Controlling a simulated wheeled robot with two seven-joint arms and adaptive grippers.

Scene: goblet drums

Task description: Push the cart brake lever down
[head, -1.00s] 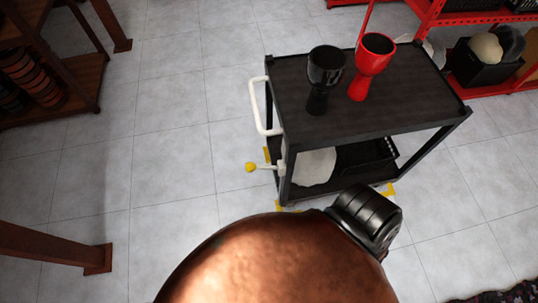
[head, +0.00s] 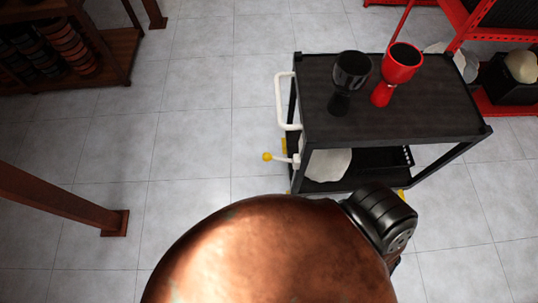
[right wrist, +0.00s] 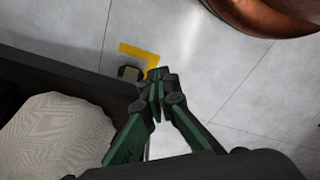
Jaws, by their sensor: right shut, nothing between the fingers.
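The brake lever, a white rod with a yellow knob (head: 267,157), sticks out to the left from the near left leg of the black cart (head: 445,127) in the head view. It lies nearly level, below the white handle (head: 280,102). I cannot make out the lever in the right wrist view. My right gripper (right wrist: 157,80) shows there with its green and black fingers shut and empty, above the floor beside the cart's lower shelf. It is hidden in the head view. My left gripper is in neither view.
A black goblet drum (head: 351,72) and a red one (head: 401,64) stand on the cart top. A large rounded copper surface (head: 260,250) fills the lower middle. A brown post (head: 65,205) stands at the left. Bare tiled floor lies left of the cart.

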